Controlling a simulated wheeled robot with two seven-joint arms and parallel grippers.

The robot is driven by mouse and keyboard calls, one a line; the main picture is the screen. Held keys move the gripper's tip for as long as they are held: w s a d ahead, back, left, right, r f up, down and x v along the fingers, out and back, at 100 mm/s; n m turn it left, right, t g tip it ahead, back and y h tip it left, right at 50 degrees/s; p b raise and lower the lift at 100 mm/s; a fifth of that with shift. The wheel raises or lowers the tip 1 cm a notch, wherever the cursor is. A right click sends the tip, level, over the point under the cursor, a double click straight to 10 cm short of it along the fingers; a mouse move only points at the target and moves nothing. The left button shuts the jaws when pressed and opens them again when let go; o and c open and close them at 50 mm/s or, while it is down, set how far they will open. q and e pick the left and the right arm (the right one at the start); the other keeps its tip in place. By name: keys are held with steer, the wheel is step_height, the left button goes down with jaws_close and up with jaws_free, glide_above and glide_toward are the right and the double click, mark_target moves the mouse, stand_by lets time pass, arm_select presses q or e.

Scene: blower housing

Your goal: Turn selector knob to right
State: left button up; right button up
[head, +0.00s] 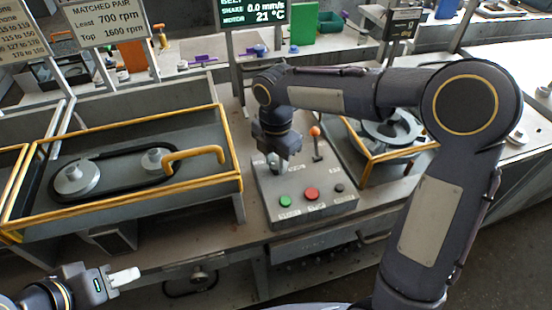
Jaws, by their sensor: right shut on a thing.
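A grey control box (318,208) stands on the bench in the middle of the head view. Its face carries a green button (285,202), a red button (311,194), a small black button (339,187) and a lever with an orange ball (315,132). My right gripper (275,163) reaches down over the box's upper left and is shut on the selector knob, which the fingers largely hide. The knob's pointing direction cannot be made out. My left gripper (125,277) is at the lower left, in front of the bench, away from the box; its fingers look close together.
Left of the box is a yellow-railed tray (130,122) with a belt on two pulleys and a yellow handle (195,156). Right of it, another yellow-railed housing (375,155) holds a wheel. Signs and a display (255,12) stand behind. My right arm spans the right side.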

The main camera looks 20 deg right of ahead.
mark_target(276, 165)
steer(key=shift+m, duration=0.3)
steer(key=m, duration=0.5)
steer(key=shift+p, duration=0.4)
steer(key=m, duration=0.6)
steer(key=shift+w, duration=0.1)
steer(key=o, duration=1)
step_height(276, 165, up, 8)
steer(key=shift+f, duration=0.1)
